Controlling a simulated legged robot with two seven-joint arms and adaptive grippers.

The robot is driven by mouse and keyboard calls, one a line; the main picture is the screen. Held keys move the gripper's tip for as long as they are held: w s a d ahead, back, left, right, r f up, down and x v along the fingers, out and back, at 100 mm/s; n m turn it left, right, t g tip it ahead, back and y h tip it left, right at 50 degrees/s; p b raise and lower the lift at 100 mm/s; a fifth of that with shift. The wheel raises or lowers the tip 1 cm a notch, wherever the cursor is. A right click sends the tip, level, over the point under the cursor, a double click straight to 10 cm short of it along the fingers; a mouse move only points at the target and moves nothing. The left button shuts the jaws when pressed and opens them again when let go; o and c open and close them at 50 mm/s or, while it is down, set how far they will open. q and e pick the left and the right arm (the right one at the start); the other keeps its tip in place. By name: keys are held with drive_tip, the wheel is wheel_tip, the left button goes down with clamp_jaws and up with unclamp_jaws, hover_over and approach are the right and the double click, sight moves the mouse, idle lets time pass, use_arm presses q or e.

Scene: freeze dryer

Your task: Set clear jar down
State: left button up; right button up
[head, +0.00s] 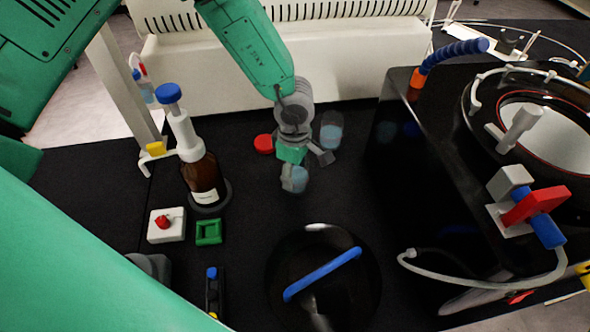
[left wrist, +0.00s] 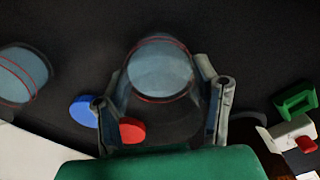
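A clear jar (head: 298,180) with pale blue contents sits low at my left gripper (head: 306,170), on or just above the black bench top. I see no clear gap below it. In the left wrist view the jar (left wrist: 160,68) shows between the two fingertips (left wrist: 161,70). The fingers are spread around it. In the head view one finger overlaps the jar's left side, and the other stands apart to its upper right. A second similar jar (head: 331,132) stands behind to the right. It also shows in the left wrist view (left wrist: 22,75). My right gripper is not in view.
A red cap (head: 263,143) and a blue cap (left wrist: 84,108) lie near the gripper. A brown pump bottle (head: 203,178) stands left, with a green square (head: 209,232) before it. A dark round piece with a blue strip (head: 322,273) lies in front. The freeze dryer (head: 420,170) stands right.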

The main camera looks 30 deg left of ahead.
use_arm(q)
drive_tip(key=o, duration=0.3)
wheel_tip(320, 180, up, 12)
drive_tip(key=shift+r+p, duration=0.1)
drive_tip(key=shift+p, duration=0.3)
idle(0.5)
